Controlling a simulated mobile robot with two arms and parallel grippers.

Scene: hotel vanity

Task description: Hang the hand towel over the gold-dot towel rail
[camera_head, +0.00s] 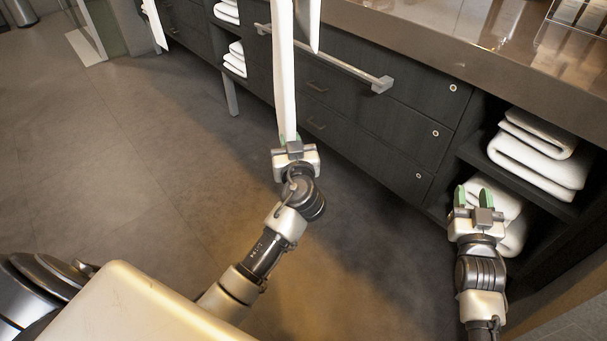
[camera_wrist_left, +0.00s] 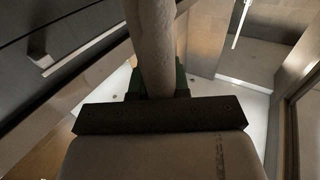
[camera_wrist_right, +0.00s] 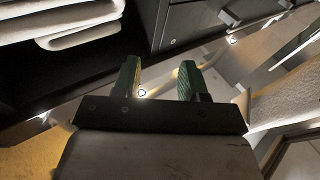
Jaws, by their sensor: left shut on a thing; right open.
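The white hand towel (camera_head: 284,75) hangs as a long narrow strip in the head view. My left gripper (camera_head: 292,143) is shut on its lower end; the towel also shows between the fingers in the left wrist view (camera_wrist_left: 152,45). A shorter white flap (camera_head: 314,25) hangs beside the strip; its top is out of view. A metal towel rail (camera_head: 330,62) runs along the drawer fronts, and the strip crosses in front of it. I cannot tell whether the towel touches it, and no gold dot is clear. My right gripper (camera_head: 473,197) is open and empty, its green fingers apart (camera_wrist_right: 158,82).
Folded white towels (camera_head: 535,160) lie on open shelves at the right, close to my right gripper. More folded towels (camera_head: 236,58) sit on shelves further left. The brown countertop (camera_head: 440,45) overhangs the dark drawers (camera_head: 400,120). The floor at the left (camera_head: 110,150) is clear.

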